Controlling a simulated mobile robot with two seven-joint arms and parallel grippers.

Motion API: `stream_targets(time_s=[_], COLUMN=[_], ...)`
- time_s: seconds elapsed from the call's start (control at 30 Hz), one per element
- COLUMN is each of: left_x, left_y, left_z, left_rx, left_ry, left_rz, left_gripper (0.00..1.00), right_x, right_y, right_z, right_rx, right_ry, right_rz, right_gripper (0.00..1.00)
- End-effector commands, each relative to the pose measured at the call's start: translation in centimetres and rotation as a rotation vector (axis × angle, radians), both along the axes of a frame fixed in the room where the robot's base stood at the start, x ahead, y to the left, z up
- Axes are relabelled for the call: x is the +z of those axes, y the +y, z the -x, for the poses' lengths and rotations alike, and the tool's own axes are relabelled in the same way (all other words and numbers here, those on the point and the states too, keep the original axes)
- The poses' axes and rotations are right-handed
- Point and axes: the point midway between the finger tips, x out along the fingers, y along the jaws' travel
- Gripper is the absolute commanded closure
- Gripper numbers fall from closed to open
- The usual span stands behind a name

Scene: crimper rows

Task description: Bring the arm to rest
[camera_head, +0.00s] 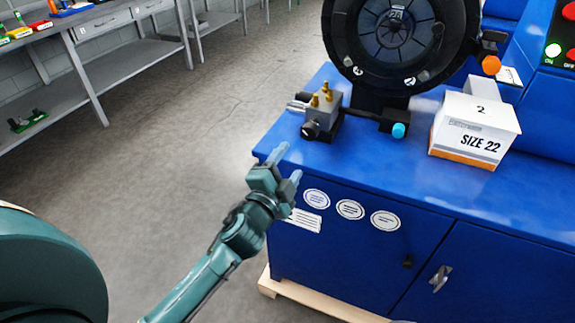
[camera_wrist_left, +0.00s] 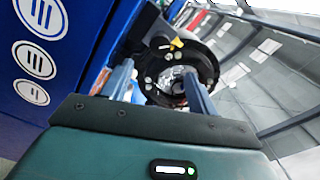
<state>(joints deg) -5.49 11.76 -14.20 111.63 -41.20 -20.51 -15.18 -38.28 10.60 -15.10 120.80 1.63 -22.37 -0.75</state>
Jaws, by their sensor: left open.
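My left arm comes in from the lower left in the head view. Its teal gripper (camera_head: 286,166) is open and empty, in front of the front left corner of the blue cabinet (camera_head: 330,240). In the left wrist view, the two fingers of the left gripper (camera_wrist_left: 160,85) stand apart with nothing held between them. Beyond them the round black crimper head (camera_wrist_left: 185,75) shows. The same black crimper (camera_head: 395,35) stands on the cabinet in the head view. My right gripper is not in view.
On the cabinet top stand a small metal fixture with brass pins (camera_head: 322,112) and a white box marked SIZE 22 (camera_head: 474,128). A red and green button panel (camera_head: 562,45) is at the upper right. Grey workbenches (camera_head: 100,48) stand at the back left. Open floor (camera_head: 190,140) lies between.

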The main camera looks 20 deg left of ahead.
Motion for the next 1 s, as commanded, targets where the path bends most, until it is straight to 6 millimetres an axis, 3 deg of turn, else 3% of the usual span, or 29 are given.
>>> stream_targets(time_s=[0.23, 0.33, 0.43, 0.53, 0.7, 0.83, 1.0], left_x=[-0.2, -2.0, -5.6, -9.6, -13.7, -14.9, -15.3], left_y=[0.0, -0.4, -1.1, -2.3, -4.1, -4.8, -5.1], left_z=[0.1, 1.5, 4.9, 9.7, 17.3, 20.4, 21.1], left_rx=[-0.002, -0.010, -0.018, -0.003, 0.063, 0.105, 0.118], left_ry=[0.006, 0.068, 0.204, 0.374, 0.603, 0.691, 0.712], left_rz=[0.007, 0.086, 0.268, 0.507, 0.853, 0.996, 1.033], left_gripper=[0.41, 0.41, 0.41, 0.41, 0.41, 0.41, 0.41], right_x=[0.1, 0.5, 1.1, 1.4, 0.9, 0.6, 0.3], right_y=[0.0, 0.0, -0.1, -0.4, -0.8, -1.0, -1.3], right_z=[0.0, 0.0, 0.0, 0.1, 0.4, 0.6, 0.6], right_rx=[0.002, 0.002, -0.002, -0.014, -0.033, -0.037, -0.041], right_ry=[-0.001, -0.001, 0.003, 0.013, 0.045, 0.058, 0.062], right_rz=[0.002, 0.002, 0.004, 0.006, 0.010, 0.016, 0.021], right_gripper=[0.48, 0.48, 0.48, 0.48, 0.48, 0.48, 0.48])
